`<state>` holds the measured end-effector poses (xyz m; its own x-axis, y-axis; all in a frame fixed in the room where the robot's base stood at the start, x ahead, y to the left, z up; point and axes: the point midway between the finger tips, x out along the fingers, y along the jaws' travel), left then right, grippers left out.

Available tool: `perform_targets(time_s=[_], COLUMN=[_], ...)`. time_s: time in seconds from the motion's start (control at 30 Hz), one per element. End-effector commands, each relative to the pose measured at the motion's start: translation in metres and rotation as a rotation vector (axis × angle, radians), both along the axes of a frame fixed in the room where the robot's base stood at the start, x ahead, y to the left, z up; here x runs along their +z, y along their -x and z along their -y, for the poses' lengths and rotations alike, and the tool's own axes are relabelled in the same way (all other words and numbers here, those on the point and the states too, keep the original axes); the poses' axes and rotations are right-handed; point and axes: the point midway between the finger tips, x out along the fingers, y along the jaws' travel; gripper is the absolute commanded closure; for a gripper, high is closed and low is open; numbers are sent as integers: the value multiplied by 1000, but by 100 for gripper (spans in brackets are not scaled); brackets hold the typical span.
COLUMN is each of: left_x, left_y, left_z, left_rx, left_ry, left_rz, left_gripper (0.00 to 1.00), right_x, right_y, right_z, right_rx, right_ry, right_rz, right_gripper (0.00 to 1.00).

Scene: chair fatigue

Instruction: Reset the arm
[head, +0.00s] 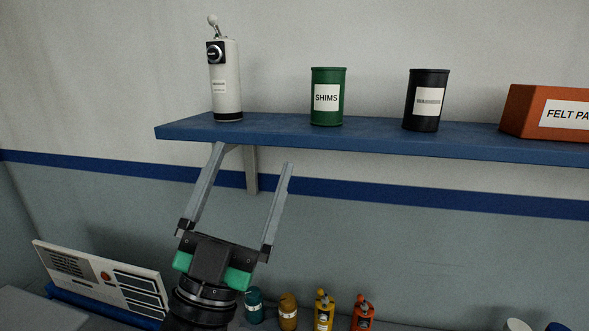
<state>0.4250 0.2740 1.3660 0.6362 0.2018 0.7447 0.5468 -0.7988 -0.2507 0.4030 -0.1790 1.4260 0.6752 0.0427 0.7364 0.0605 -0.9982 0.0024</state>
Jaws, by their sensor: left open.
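My left gripper (253,156) is in the lower left middle of the head view. It points up, with its two long grey fingers spread apart and nothing between them. Its fingertips appear just below the front edge of the blue shelf (270,132) in the picture; I cannot tell the depth between them. My right gripper is not in view.
On the shelf stand a white dispenser-like cylinder (226,90), a green SHIMS can (327,98), a black can (427,112) and an orange FELT box (528,108).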

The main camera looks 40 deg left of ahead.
Motion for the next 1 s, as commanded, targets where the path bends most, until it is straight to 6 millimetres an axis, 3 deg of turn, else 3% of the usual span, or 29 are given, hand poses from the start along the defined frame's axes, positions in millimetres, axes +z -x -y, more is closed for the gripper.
perform_targets(time_s=[0.03,0.1,0.2,0.57,0.67,0.77,1.0], left_x=[28,48,60,67,87,124,243], left_y=[8,14,22,22,22,22,22], left_z=[32,65,91,95,95,95,95], left_rx=[-218,-453,-622,-655,-654,-653,-652], left_ry=[95,189,247,260,260,259,259], left_rz=[39,41,27,19,19,19,19], left_gripper=[6,6,6,6,6,6,6], right_x=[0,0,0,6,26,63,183], right_y=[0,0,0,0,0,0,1], right_z=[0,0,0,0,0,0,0], right_rx=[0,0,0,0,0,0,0], right_ry=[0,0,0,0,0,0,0], right_rz=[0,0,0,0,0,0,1], right_gripper=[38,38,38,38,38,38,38])
